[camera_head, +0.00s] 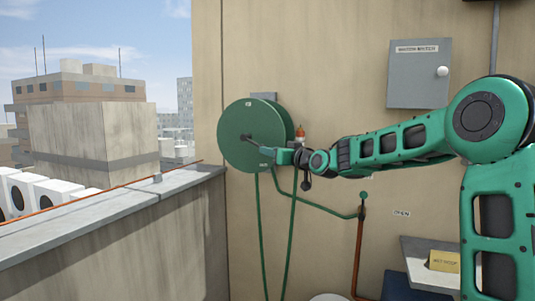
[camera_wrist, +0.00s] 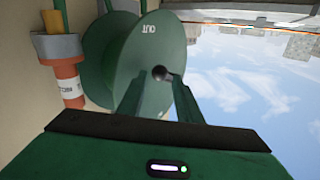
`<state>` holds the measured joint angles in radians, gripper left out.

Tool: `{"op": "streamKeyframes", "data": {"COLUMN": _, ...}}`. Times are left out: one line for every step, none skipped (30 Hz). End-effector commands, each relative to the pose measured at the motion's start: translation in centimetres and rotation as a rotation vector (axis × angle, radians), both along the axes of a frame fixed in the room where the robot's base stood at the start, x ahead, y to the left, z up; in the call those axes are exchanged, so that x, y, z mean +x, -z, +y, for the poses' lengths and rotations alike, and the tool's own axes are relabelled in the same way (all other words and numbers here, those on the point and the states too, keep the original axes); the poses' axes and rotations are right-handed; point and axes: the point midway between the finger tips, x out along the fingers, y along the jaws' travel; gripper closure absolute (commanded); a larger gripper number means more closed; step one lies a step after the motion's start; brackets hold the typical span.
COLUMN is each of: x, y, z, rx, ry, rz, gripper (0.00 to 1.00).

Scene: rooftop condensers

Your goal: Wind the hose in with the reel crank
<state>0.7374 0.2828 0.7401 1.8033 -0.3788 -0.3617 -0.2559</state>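The green hose reel (camera_head: 238,120) is fixed to the beige wall, with small white lettering on its disc. It fills the middle of the wrist view (camera_wrist: 135,50), where "OUT" reads upside down. Green hose (camera_head: 261,235) hangs below it in long lines. A dark round crank knob (camera_wrist: 160,73) stands out from the disc. My gripper (camera_head: 257,145) is at the disc's front, right of centre. In the wrist view its fingertips (camera_wrist: 159,83) lie either side of the knob, with a small gap visible, so it looks open around it. The crank arm is mostly hidden.
A grey switch box (camera_head: 415,80) is on the wall at upper right. A hose branch meets a copper pipe (camera_head: 359,245) with a green valve. An orange and white cylinder (camera_wrist: 68,88) sits beside the reel. A parapet (camera_head: 110,235) runs along the left.

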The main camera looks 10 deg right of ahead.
Motion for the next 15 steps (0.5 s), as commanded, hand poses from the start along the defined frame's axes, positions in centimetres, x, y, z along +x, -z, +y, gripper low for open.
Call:
{"op": "streamKeyframes", "data": {"x": 0.8, "y": 0.0, "z": 0.4, "rx": 0.003, "ry": -0.003, "rz": 0.000, "gripper": 0.68}}
{"op": "streamKeyframes", "data": {"x": 1.1, "y": 0.0, "z": 0.5, "rx": 0.003, "ry": -0.002, "rz": 0.001, "gripper": 0.68}}
{"op": "streamKeyframes", "data": {"x": 1.6, "y": 0.0, "z": 0.7, "rx": 0.003, "ry": -0.003, "rz": 0.000, "gripper": 0.68}}
{"op": "streamKeyframes", "data": {"x": 1.9, "y": 0.0, "z": 0.8, "rx": 0.002, "ry": -0.002, "rz": 0.000, "gripper": 0.68}}
{"op": "streamKeyframes", "data": {"x": 2.2, "y": 0.0, "z": 0.9, "rx": 0.002, "ry": -0.002, "rz": 0.001, "gripper": 0.68}}
{"op": "streamKeyframes", "data": {"x": 2.6, "y": 0.0, "z": 1.1, "rx": 0.002, "ry": -0.002, "rz": 0.001, "gripper": 0.68}}
{"op": "streamKeyframes", "data": {"x": 2.8, "y": 0.0, "z": 1.1, "rx": 0.002, "ry": -0.002, "rz": 0.001, "gripper": 0.68}}
{"op": "streamKeyframes", "data": {"x": 3.0, "y": 0.0, "z": 1.2, "rx": 0.002, "ry": -0.002, "rz": 0.001, "gripper": 0.68}}
{"op": "streamKeyframes", "data": {"x": 3.2, "y": 0.0, "z": 1.3, "rx": 0.001, "ry": -0.001, "rz": 0.001, "gripper": 0.68}}
{"op": "streamKeyframes", "data": {"x": 3.4, "y": 0.1, "z": 1.4, "rx": 0.001, "ry": -0.001, "rz": 0.001, "gripper": 0.68}}
{"op": "streamKeyframes", "data": {"x": 3.5, "y": 0.0, "z": 1.4, "rx": 0.001, "ry": -0.001, "rz": 0.001, "gripper": 0.68}}
{"op": "streamKeyframes", "data": {"x": 3.6, "y": 0.0, "z": 1.4, "rx": 0.001, "ry": -0.001, "rz": 0.001, "gripper": 0.68}}
{"op": "streamKeyframes", "data": {"x": 3.6, "y": 0.0, "z": 1.4, "rx": 0.001, "ry": -0.001, "rz": 0.001, "gripper": 0.68}}
{"op": "streamKeyframes", "data": {"x": 3.7, "y": 0.0, "z": 1.4, "rx": 0.001, "ry": -0.001, "rz": 0.001, "gripper": 0.68}}
{"op": "streamKeyframes", "data": {"x": 3.7, "y": 0.0, "z": 1.4, "rx": 0.001, "ry": -0.001, "rz": 0.001, "gripper": 0.68}}
